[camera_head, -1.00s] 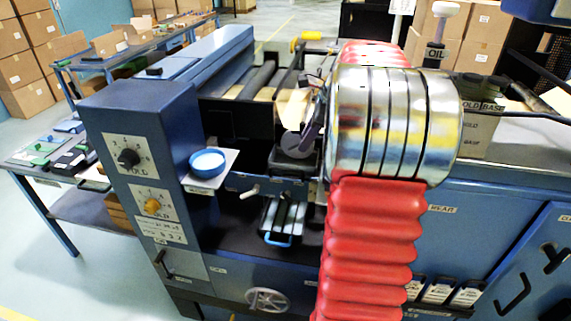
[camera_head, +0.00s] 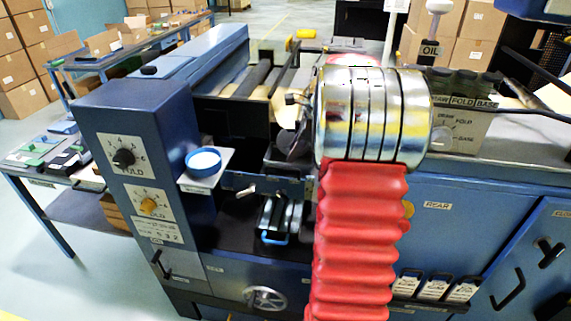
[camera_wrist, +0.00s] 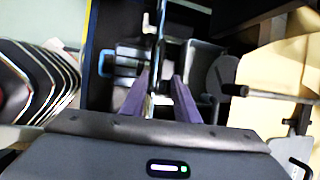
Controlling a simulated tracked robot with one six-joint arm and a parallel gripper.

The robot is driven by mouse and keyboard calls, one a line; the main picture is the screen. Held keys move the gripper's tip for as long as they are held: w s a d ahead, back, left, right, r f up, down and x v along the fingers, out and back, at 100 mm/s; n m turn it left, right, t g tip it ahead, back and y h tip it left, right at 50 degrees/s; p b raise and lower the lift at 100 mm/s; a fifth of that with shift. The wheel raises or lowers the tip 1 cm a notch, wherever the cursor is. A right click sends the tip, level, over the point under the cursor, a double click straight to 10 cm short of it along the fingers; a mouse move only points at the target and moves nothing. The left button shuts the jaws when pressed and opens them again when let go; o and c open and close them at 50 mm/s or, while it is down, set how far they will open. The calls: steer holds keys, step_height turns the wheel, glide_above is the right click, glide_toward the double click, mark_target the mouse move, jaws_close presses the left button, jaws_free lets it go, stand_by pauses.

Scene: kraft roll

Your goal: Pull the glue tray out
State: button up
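What looks like the glue tray is a metal, ribbed tray (camera_head: 285,216) with a blue handle (camera_head: 275,238), low in the dark opening of the blue machine. In the wrist view a blue handle (camera_wrist: 105,63) shows at the left, with metal (camera_wrist: 130,58) beside it. My gripper (camera_wrist: 160,84) is open, its two purple fingers apart with nothing visibly held between them. It points down into the machine, above and apart from the handle. In the head view my gripper is mostly hidden behind my ringed metal wrist part and red sleeve.
A blue round dish (camera_head: 204,161) sits on a small plate left of the opening. A blue control box with dials (camera_head: 124,157) stands further left. Rollers (camera_head: 255,77) lie behind. A handwheel (camera_head: 265,298) is below. A grey disc (camera_wrist: 222,75) is right of my fingers.

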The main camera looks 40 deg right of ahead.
steer(key=x, duration=0.7)
steer(key=shift+w+f, duration=0.1)
steer(key=shift+c, duration=0.5)
jaws_close()
